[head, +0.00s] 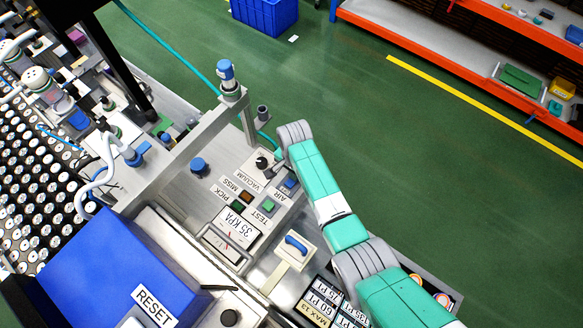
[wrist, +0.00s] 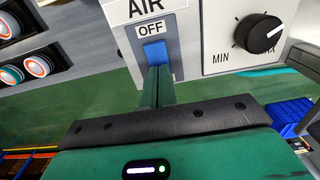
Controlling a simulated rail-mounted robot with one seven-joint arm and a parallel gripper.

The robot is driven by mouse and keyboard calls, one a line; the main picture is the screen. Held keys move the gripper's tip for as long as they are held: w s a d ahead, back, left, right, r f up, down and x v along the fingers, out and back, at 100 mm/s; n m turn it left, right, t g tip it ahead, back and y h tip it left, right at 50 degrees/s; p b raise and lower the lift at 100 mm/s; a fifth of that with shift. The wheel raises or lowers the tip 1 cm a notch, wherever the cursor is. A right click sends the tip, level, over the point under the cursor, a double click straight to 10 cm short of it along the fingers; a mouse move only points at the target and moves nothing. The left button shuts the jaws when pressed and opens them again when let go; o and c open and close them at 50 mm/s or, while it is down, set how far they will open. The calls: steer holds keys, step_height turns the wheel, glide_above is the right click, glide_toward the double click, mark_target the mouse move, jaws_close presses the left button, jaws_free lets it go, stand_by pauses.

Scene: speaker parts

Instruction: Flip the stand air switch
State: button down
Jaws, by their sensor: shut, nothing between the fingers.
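In the head view the blue switch (head: 290,183) sits at the panel's right edge beside the AIR label (head: 280,194). My gripper (wrist: 158,72) is shut and empty, its narrow green fingers pointing at the rocker. The fingertips overlap the rocker's lower edge in the wrist view; I cannot tell whether they touch. In the head view my gripper is mostly hidden by the wrist.
A black MIN/MAX knob (wrist: 257,34) stands right of the switch in the wrist view. Green floor lies open beyond.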

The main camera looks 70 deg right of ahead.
step_height(320, 180, up, 7)
steer(key=p, duration=0.5)
steer(key=shift+f+p, duration=0.2)
steer(key=shift+p, duration=0.15)
